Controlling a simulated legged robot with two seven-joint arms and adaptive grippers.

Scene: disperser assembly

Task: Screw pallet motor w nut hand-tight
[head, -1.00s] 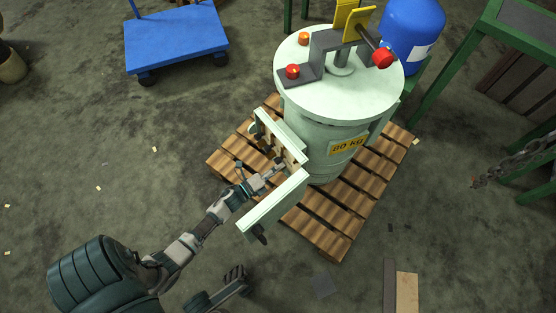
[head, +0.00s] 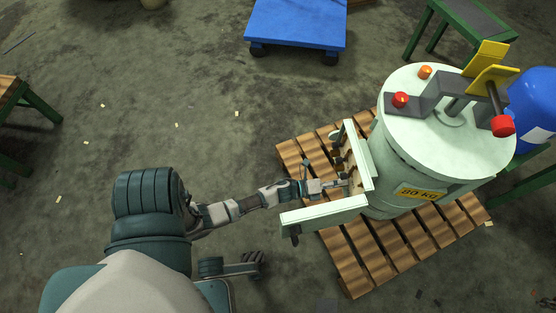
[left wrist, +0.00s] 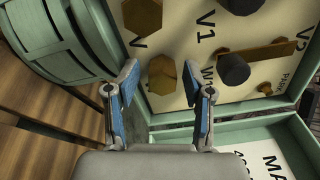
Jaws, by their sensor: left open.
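The pale green vessel (head: 440,110), marked 80 kg, stands on a wooden pallet (head: 355,272). Its open control box (head: 366,160) faces my left gripper (head: 342,184), which is at the box opening. In the left wrist view the panel (left wrist: 222,45) carries labels such as V1 and V2 and several brass hex nuts. One nut (left wrist: 162,75) appears ahead between the two spread blue fingertips (left wrist: 168,86); no contact with it shows. The label near these nuts is partly hidden. I cannot identify the pallet motor nut by label.
A dark knob on a brass plate (left wrist: 233,68) sits right of the nuts. The box's green side flap (head: 325,213) is below the gripper. A blue cart (head: 297,22) stands at the back; a green bench (head: 460,25) is at the back right. Floor to the left is mostly clear.

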